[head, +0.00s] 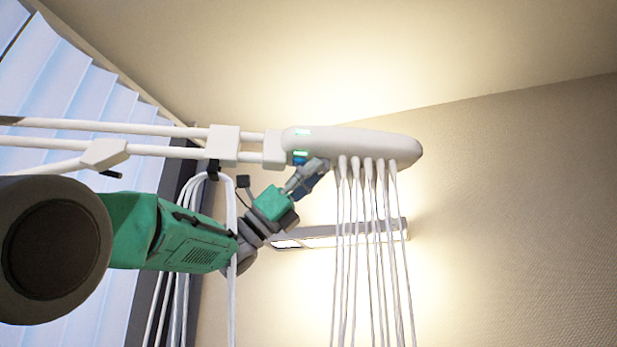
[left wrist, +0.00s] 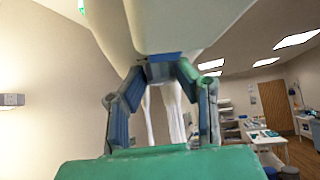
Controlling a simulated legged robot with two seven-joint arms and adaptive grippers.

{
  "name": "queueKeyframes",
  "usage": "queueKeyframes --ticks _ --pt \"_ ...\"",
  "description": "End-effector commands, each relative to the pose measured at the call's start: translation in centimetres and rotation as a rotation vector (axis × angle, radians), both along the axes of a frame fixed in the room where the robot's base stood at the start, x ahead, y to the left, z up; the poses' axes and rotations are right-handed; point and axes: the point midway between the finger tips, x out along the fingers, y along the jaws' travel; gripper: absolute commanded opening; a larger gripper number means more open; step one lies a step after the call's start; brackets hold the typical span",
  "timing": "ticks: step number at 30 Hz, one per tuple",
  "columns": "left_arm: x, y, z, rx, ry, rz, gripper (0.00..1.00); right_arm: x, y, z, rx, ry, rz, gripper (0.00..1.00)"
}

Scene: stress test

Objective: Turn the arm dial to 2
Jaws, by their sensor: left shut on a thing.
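The white arm unit (head: 365,143) is a rounded white housing at the end of white rails, with small green displays on its near end. It fills the top of the left wrist view (left wrist: 165,22). My left gripper (head: 312,172) reaches up to the housing's underside from below left. In the left wrist view its two blue fingers (left wrist: 160,75) close from both sides on a small dark blue dial (left wrist: 160,68) under the housing. The dial's number marks cannot be read. My right gripper is in neither view.
Several white cables (head: 370,240) hang from the housing just right of my gripper. A lit wall lamp (head: 335,236) is behind them. White rails (head: 130,140) and looped cables (head: 180,270) are near my arm. A table (left wrist: 262,138) stands far off at right.

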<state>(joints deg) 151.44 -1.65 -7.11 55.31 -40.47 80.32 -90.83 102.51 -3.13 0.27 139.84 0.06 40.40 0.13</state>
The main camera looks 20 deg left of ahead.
Motion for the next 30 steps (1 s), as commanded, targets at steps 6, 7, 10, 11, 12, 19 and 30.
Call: queueKeyframes --ticks 6,7,10,11,12,19,30 --pt "0.5 -0.4 -0.3 0.009 0.007 -0.164 0.00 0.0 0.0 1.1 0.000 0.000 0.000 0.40" --pt "0.5 -0.4 -0.2 0.010 0.008 -0.186 0.00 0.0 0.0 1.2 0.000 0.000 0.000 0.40" --pt "0.6 -0.5 -0.2 0.011 0.008 -0.248 0.00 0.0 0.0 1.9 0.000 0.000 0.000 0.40" --pt "0.6 -0.5 -0.2 0.011 0.008 -0.264 0.00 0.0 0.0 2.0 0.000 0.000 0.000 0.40" --pt "0.6 -0.5 -0.2 0.011 0.008 -0.286 0.00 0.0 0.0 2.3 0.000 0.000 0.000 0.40" --pt "0.6 -0.5 -0.3 0.011 0.007 -0.368 0.00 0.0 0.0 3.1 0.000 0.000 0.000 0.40" --pt "0.5 -0.6 -0.5 0.012 0.008 -0.395 0.00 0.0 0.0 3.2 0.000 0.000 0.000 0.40"
